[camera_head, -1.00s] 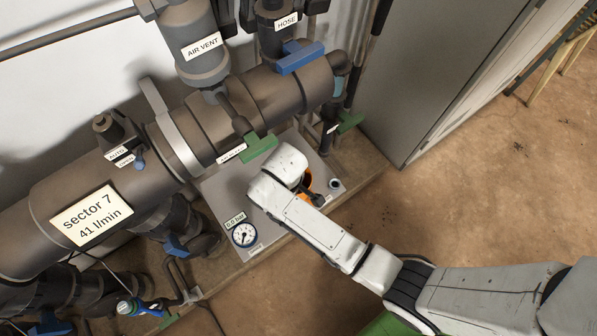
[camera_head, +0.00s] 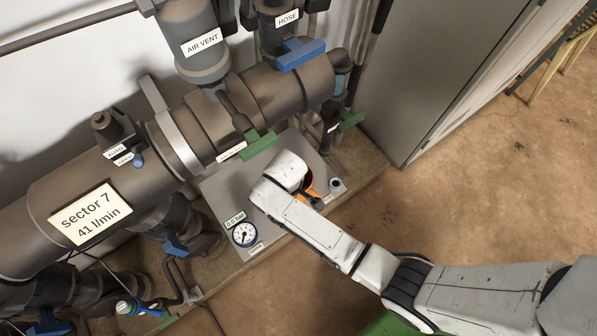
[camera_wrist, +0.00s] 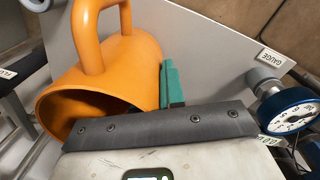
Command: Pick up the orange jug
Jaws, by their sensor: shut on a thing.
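The orange jug (camera_wrist: 130,68) lies in the upper left of the wrist view, its open mouth facing down and left and its loop handle rising at the top. A teal finger of my gripper (camera_wrist: 168,84) is against the jug's right side. The other finger is hidden, and so is the full grip. My gripper is shut on the jug. In the head view only a small orange part of the jug (camera_head: 308,182) shows beside my white wrist, which covers the rest.
The jug is in front of a grey panel (camera_head: 222,190) with a blue-rimmed pressure gauge (camera_head: 244,235). The gauge (camera_wrist: 291,111) is at the right of the wrist view. Large dark pipes (camera_head: 90,190) with a green handle (camera_head: 259,146) stand close behind. Open floor (camera_head: 470,210) lies to the right.

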